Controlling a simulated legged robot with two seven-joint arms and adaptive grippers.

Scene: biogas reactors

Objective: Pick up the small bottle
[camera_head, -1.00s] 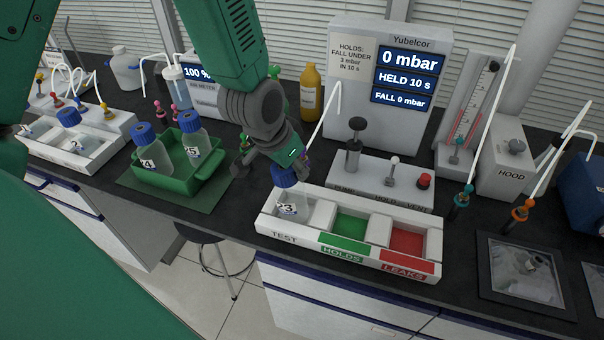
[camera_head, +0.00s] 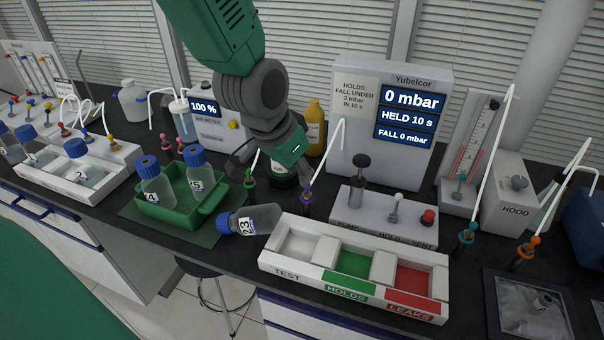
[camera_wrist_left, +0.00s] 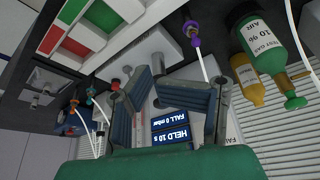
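A small clear bottle with a blue cap and a label reading 23 (camera_head: 252,220) lies tipped on its side, cap to the left, at the left end of the white three-compartment tray (camera_head: 350,288). Whether it rests on the bench or leans on the tray edge I cannot tell. The TEST compartment is empty. My left gripper (camera_head: 272,162) is above and behind the bottle, apart from it. In the left wrist view its two fingers (camera_wrist_left: 167,88) are spread with nothing between them; the bottle does not show there. My right gripper is not in view.
A green crate (camera_head: 205,213) with two blue-capped bottles stands left of the tipped bottle. A purple-tipped hose (camera_head: 306,196) and a green test gas bottle (camera_wrist_left: 262,42) are close to my gripper. The pump panel (camera_head: 385,216) stands behind the tray.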

